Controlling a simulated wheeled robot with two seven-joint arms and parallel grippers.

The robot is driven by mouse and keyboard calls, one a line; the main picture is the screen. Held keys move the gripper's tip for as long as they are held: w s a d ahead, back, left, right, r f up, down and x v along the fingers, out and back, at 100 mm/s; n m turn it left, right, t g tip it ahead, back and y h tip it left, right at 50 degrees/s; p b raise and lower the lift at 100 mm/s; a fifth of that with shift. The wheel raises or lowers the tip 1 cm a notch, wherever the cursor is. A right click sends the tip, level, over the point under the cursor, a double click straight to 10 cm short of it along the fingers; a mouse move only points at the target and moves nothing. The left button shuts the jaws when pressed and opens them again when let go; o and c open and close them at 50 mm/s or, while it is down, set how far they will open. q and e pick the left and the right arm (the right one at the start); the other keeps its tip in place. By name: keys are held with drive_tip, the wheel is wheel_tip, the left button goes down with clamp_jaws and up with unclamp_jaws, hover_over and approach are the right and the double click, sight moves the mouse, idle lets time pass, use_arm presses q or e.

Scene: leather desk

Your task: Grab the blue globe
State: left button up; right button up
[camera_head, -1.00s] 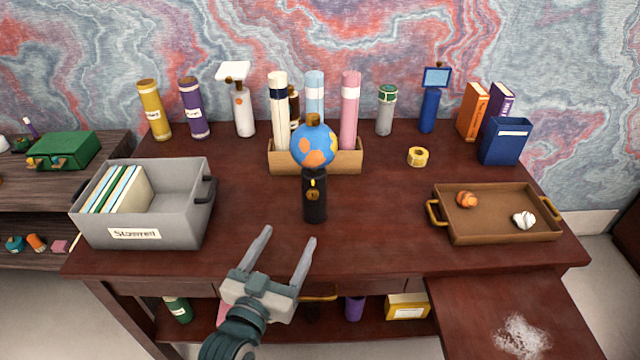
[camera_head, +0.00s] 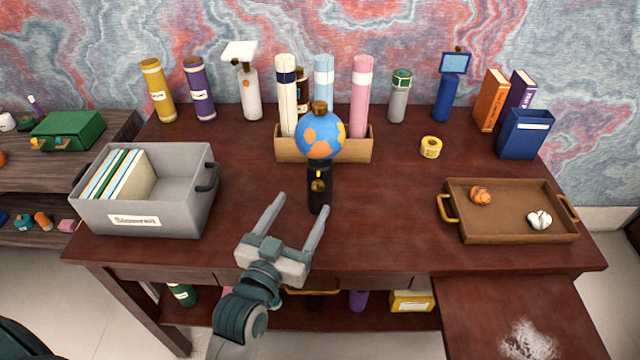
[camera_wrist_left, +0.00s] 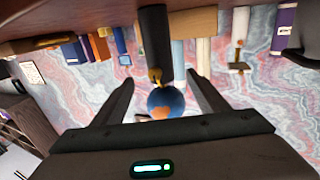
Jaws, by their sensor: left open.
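The blue globe (camera_head: 319,136) has orange patches and a brown cap, and sits on a black cylindrical stand (camera_head: 320,187) near the middle of the desk. My left gripper (camera_head: 301,211) is open and empty, just in front of the stand and lower than the globe in the picture. In the left wrist view, which appears upside down, the globe (camera_wrist_left: 166,102) and its black stand (camera_wrist_left: 155,45) show between the two open fingers (camera_wrist_left: 162,88). The fingers do not touch the globe. My right gripper is not seen.
A wooden box (camera_head: 366,147) with tall tubes stands behind the globe. A grey bin (camera_head: 188,220) with files is at left. A brown tray (camera_head: 500,230) with two small objects is at right. Yellow tape (camera_head: 431,147) lies behind the tray. The desk is clear on either side of the stand.

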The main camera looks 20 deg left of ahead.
sight(318, 178)
use_arm(q)
drive_tip(key=w+p, duration=0.1)
drive_tip(key=w, duration=0.3)
drive_tip(key=shift+w+d+r, duration=0.1)
drive_tip(key=shift+w+d, duration=0.05)
drive_tip(key=shift+w, duration=0.2)
drive_tip(key=w, duration=0.5)
drive_tip(key=shift+d+p, duration=0.15)
drive_tip(key=shift+p, duration=0.2)
drive_tip(key=shift+w, duration=0.4)
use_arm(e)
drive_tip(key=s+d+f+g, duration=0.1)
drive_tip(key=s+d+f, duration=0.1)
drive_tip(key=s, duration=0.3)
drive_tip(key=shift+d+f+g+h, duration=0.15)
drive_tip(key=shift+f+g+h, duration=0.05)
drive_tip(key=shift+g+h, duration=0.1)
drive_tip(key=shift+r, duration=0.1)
